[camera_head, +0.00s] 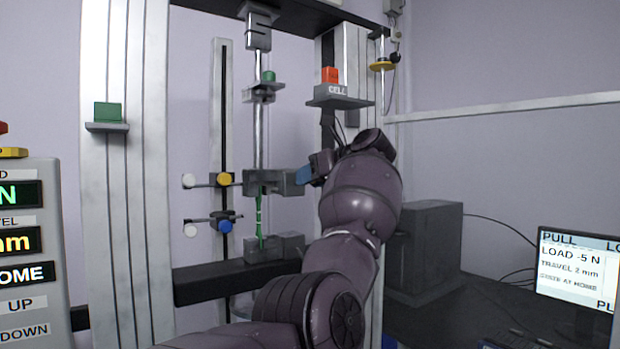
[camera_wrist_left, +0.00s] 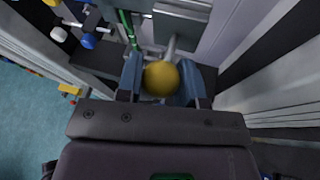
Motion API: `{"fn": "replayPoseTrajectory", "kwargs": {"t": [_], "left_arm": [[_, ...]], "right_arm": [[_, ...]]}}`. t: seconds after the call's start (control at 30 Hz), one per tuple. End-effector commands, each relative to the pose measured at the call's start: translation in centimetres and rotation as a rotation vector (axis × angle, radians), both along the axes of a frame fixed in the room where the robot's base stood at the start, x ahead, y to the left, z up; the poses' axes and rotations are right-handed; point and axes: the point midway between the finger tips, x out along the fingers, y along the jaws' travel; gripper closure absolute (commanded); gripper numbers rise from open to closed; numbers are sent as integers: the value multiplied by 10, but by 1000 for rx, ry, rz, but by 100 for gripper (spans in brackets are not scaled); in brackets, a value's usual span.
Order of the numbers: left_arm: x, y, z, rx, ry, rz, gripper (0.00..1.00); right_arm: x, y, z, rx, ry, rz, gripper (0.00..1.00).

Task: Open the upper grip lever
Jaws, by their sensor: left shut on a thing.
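The upper grip (camera_head: 272,182) is a grey block hanging from the machine's vertical rod. My left gripper (camera_head: 312,170) reaches it from the right, its blue fingertips beside the block's right end. In the left wrist view, the fingers are shut on the yellow ball knob (camera_wrist_left: 160,78) of the upper grip lever. The lever's grey rod (camera_wrist_left: 171,46) runs from the knob toward the grip. In the head view the knob and lever are hidden by the gripper. A green strip (camera_head: 259,214) runs down from the upper grip to the lower grip (camera_head: 275,247). My right gripper is out of view.
Gauge arms with a yellow disc (camera_head: 224,179) and a blue disc (camera_head: 224,226) stand left of the strip. A shelf marked CELL (camera_head: 340,97) is above my gripper. A dark box (camera_head: 425,250) and a monitor (camera_head: 575,270) stand at the right.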

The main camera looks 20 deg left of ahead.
Motion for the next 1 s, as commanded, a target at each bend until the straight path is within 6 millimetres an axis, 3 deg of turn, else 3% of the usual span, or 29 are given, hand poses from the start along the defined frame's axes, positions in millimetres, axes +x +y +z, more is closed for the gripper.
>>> {"fn": "replayPoseTrajectory", "kwargs": {"t": [0.2,0.83,0.87,1.0], "left_arm": [[-1,0,9,-65,49,-1,100],[0,1,9,-95,73,0,100],[0,1,9,-95,73,0,61],[0,1,9,-95,73,0,40]], "right_arm": [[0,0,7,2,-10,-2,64],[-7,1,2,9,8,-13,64],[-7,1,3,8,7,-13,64],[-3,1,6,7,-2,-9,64]]}}
